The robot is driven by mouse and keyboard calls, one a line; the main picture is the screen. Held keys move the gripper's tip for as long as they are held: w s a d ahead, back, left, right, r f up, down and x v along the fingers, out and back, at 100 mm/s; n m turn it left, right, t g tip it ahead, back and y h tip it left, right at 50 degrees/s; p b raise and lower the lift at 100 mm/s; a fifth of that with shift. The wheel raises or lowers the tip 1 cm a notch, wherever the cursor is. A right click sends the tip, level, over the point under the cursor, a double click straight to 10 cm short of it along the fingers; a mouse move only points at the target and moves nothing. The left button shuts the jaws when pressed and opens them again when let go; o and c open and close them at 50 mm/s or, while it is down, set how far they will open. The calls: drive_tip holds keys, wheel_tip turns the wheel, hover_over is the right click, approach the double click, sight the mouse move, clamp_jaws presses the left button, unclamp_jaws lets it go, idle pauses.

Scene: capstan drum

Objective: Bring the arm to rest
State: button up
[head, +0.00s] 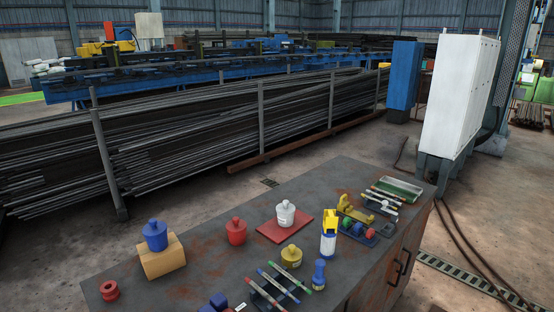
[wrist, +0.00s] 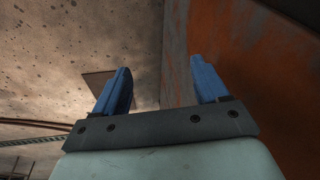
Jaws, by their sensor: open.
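My gripper (wrist: 160,86) shows in the wrist view, with its two blue fingers spread well apart and nothing between them. Past the fingers are the bare concrete floor on the left and a rusty, upright orange-brown surface on the right. Whether the right finger touches that surface I cannot tell.
The workbench (head: 205,285) holds a blue pot (head: 155,235) on a tan block, a red pot (head: 236,231), a white pot (head: 286,213) on a red plate, a yellow pot (head: 291,256), a yellow-topped bottle (head: 328,243) and a pen rack. Pipe stacks stand behind.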

drive_tip(key=s+a+f+n+g+y, duration=0.1)
drive_tip(key=s+a+f+n+g, duration=0.15)
drive_tip(key=s+a, duration=0.4)
drive_tip(key=s+a+f+n+g, duration=0.15)
drive_tip(key=s+a+f, duration=0.25)
drive_tip(key=s, duration=0.6)
drive_tip(key=s+a+n+g, duration=0.1)
drive_tip(key=s+a+g, duration=0.1)
drive_tip(key=s, duration=0.8)
drive_tip(key=s+a+n+g, duration=0.1)
drive_tip(key=s+a+g, duration=0.2)
drive_tip(key=s, duration=0.7)
drive_tip(key=shift+s+a+n+g+h, duration=0.2)
drive_tip(key=shift+a+n+g+h, duration=0.1)
drive_tip(key=shift+a, duration=0.25)
